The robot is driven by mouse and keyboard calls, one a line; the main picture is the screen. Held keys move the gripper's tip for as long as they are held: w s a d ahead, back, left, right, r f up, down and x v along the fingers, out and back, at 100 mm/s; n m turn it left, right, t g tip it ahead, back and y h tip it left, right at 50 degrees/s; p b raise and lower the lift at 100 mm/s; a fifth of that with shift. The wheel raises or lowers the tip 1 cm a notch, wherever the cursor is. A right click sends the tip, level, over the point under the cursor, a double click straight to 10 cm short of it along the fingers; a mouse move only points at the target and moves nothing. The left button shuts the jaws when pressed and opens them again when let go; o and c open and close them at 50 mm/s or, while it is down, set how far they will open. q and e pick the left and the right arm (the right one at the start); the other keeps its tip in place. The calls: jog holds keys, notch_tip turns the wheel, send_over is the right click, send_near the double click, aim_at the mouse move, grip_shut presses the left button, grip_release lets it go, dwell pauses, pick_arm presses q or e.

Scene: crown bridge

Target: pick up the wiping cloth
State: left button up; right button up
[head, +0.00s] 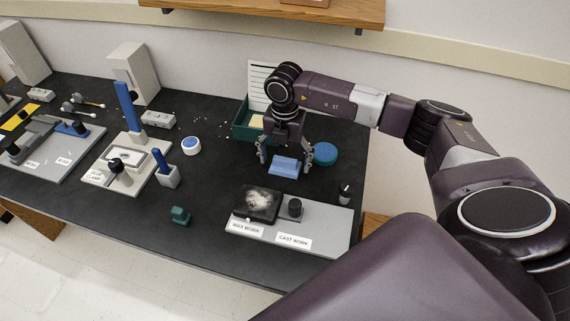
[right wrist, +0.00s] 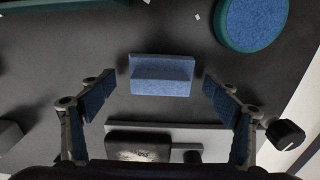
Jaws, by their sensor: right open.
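The wiping cloth (head: 285,164) looks like a light blue folded block and lies on the dark bench. It also shows in the right wrist view (right wrist: 161,78), near the top middle, with a raised fold along it. My right gripper (head: 284,158) hangs over the cloth, pointing down. Its two fingers are spread, one on each side of the cloth, with a gap to it on both sides in the right wrist view (right wrist: 158,88). Nothing is between the fingers except the view of the cloth below. My left gripper is not in view.
A round teal dish with a blue top (head: 325,152) sits close right of the cloth. A green box (head: 241,131) stands behind left. In front is a grey work tray (head: 325,222) with a dark pad (head: 257,204). A small dark knob-like item (head: 345,194) stands right.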

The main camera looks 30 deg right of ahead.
aim_at(285, 159)
jog(key=c, duration=0.6)
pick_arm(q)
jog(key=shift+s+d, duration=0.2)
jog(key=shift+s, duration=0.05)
pick_arm(e)
jog(key=c, duration=0.7)
jog(key=shift+o, duration=0.2)
jog(key=shift+r, duration=0.1)
pick_arm(q)
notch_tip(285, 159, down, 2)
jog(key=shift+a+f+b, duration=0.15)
jog(key=shift+b, duration=0.95)
pick_arm(e)
notch_tip(285, 159, up, 20)
